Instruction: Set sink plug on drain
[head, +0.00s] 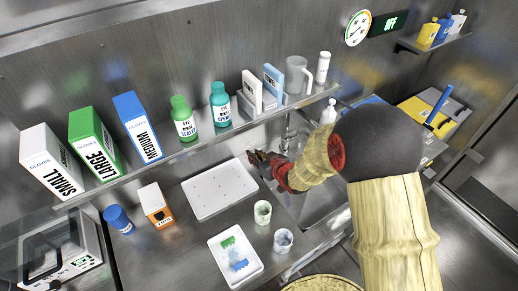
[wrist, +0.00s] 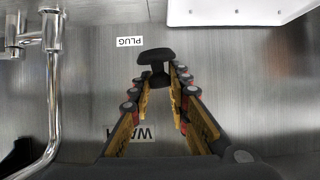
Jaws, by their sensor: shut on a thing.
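In the wrist view, the black sink plug (wrist: 156,57) is between the fingertips of my gripper (wrist: 158,80), which is shut on it. The plug is beside a white "PLUG" label (wrist: 130,42) on the metal counter; I cannot tell whether it touches the surface. In the head view, my gripper (head: 258,158) is at the back of the counter, between the white perforated board and the sink (head: 322,200). The plug is too small to make out there. My arm covers much of the sink, and the drain is not visible in either view.
The faucet (wrist: 53,85) stands left in the wrist view. The white perforated board (head: 220,189) lies left of my gripper in the head view. Two cups (head: 262,211) (head: 283,240) and a white tray (head: 236,278) stand nearer. A shelf (head: 205,146) with boxes and bottles runs above the counter.

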